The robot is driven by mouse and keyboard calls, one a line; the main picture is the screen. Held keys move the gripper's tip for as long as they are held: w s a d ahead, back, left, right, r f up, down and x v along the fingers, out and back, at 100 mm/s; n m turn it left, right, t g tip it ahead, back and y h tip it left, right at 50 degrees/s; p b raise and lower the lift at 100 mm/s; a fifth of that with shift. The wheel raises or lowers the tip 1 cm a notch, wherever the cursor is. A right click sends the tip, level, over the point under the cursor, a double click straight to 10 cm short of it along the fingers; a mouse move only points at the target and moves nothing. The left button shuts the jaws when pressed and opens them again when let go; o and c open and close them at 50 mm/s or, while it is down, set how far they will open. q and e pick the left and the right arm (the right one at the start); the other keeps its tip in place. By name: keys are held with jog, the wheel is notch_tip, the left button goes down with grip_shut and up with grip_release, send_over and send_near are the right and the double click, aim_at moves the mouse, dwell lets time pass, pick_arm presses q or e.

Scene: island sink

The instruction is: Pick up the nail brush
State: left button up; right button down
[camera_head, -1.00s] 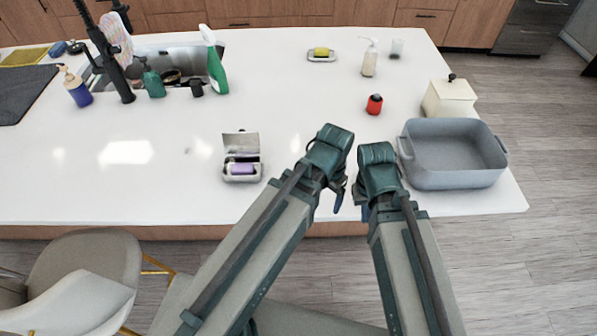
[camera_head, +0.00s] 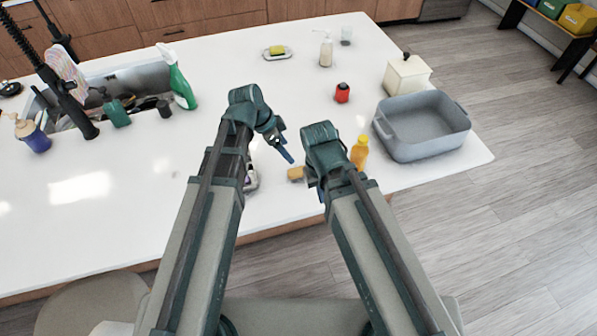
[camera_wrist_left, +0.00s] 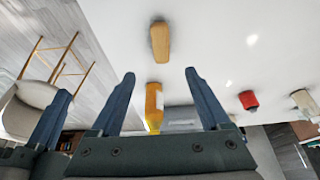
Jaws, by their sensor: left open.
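The nail brush, which I take to be the tan wooden block (camera_head: 296,173), lies on the white counter near its front edge, between my two grippers. In the left wrist view the long tan block (camera_wrist_left: 160,41) lies beyond the fingertips, apart from them. My left gripper (camera_head: 285,146) is above the counter, up and to the left of the block. Its two blue fingers are spread and empty in the left wrist view (camera_wrist_left: 160,73). My right gripper (camera_head: 320,188) is just right of the block, its jaws mostly hidden by its own wrist.
A yellow bottle (camera_head: 359,153) stands right of my right wrist, with a grey basin (camera_head: 424,126) beyond. A red container (camera_head: 342,93), soap dispenser (camera_head: 326,50) and cream canister (camera_head: 407,74) stand farther back. A small case (camera_head: 251,180) is mostly hidden by my left arm.

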pick_arm(q)
jog(key=b, duration=0.7)
send_over(300, 170)
jog(key=a, duration=0.2)
jog(key=f, duration=0.7)
jog(key=shift+s+d+f, duration=0.1)
jog(key=shift+s+f, duration=0.15)
jog(key=shift+s, duration=0.15)
jog(key=shift+d+f, duration=0.15)
jog(key=shift+d, duration=0.05)
jog(key=shift+f+b, duration=0.1)
jog(key=shift+b, duration=0.25)
jog(key=b+x, duration=0.4)
jog(key=x, duration=0.1)
jog(key=shift+w+a+f+b, duration=0.1)
jog(key=shift+w+a+b, duration=0.05)
jog(key=shift+b, duration=0.25)
grip_shut()
